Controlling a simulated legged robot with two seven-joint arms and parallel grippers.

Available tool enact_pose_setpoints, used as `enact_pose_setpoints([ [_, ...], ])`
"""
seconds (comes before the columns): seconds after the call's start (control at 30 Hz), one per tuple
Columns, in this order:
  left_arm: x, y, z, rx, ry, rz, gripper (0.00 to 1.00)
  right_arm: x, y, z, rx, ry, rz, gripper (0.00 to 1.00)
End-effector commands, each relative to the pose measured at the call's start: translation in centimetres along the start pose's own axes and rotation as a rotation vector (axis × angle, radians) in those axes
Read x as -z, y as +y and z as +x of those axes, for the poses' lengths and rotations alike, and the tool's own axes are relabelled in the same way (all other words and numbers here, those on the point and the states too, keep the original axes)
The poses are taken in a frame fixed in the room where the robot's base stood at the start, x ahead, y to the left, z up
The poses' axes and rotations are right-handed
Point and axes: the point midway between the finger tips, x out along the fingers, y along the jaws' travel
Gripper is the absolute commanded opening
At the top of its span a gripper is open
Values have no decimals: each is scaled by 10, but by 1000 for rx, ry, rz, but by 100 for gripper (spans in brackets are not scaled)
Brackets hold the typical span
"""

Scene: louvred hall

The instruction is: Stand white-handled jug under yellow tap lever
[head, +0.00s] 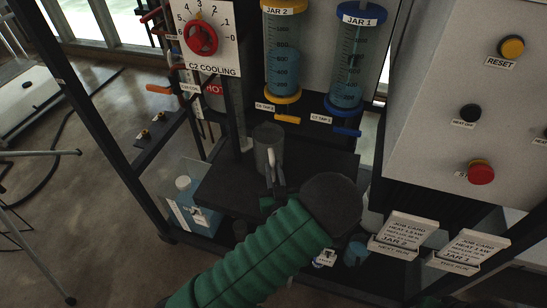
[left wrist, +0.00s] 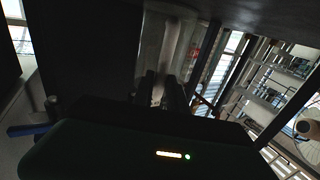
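The grey jug (head: 264,142) with its pale handle is at the back of the black shelf, in front of and a little below the yellow tap lever (head: 287,119) of jar 2 (head: 283,52). It looks upright; I cannot tell whether its base touches the shelf. My left gripper (head: 273,180) reaches in from the front with its fingers around the handle. In the left wrist view the handle (left wrist: 171,50) runs down between the two dark fingertips (left wrist: 162,88), and the jug body stands behind it. My right gripper is not in view.
Jar 1 (head: 353,62) with a blue tap lever (head: 347,132) is on the right. A dial panel (head: 211,50) is at upper left. Job-card blocks (head: 410,230) are at lower right. The black shelf (head: 325,168) has bare room right of the jug.

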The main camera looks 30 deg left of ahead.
Motion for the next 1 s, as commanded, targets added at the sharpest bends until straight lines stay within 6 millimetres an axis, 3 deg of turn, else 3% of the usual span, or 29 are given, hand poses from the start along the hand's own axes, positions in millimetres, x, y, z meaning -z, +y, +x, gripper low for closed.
enact_pose_setpoints([
  [0.13,-3,-6,4,4,-5,-3,0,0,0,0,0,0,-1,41],
  [1.0,-3,-4,2,3,-6,1,0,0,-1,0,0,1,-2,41],
])
